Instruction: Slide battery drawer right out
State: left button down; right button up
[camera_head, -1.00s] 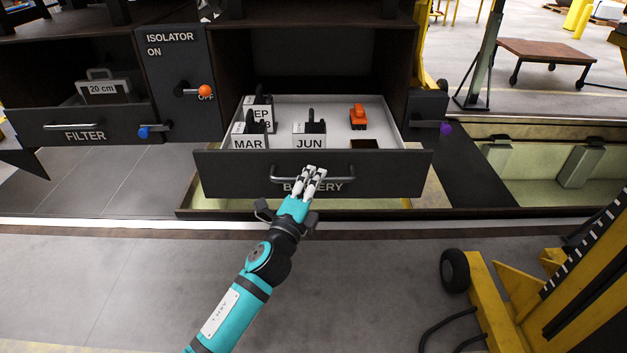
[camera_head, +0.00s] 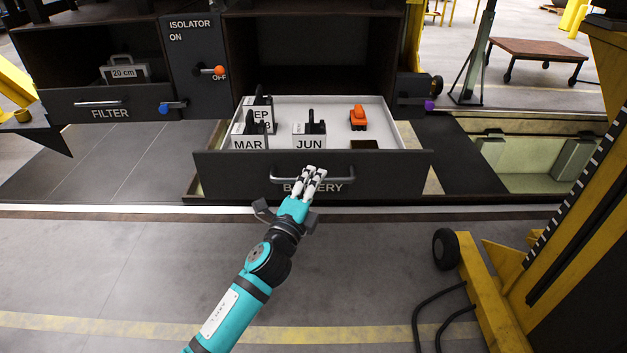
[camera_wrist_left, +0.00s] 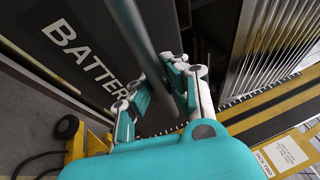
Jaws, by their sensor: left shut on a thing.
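The dark battery drawer (camera_head: 230,178) stands pulled out of its cabinet, its front lettered BATTERY. Its bar handle (camera_head: 345,178) runs across the upper front. My left gripper (camera_head: 313,177) is shut on the handle near its middle. In the left wrist view the handle bar (camera_wrist_left: 147,40) passes between the fingers of my left gripper (camera_wrist_left: 168,90), beside the drawer front (camera_wrist_left: 75,55). Inside the drawer are blocks labelled SEP (camera_head: 262,114), MAR (camera_head: 247,144) and JUN (camera_head: 309,143), an orange item (camera_head: 358,118) and a dark square recess (camera_head: 364,145). My right gripper is not in view.
The filter drawer (camera_head: 75,105) and the isolator panel (camera_head: 195,60) with its orange-tipped lever (camera_head: 218,71) stand to the left. A yellow wheeled jack (camera_head: 490,290) stands at the right front. Floor below the drawer is clear, apart from a cable (camera_head: 425,315).

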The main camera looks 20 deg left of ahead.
pick_arm(q)
jog(key=shift+s+d+f, duration=0.1)
jog(key=shift+s+f, duration=0.1)
jog(key=shift+s, duration=0.25)
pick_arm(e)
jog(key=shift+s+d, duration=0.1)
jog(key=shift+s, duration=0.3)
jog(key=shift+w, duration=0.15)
pick_arm(q)
jog(key=c, duration=1.3)
grip_release()
jog(key=shift+w, duration=0.1)
jog(key=shift+r, duration=0.1)
jog(key=v, duration=1.2)
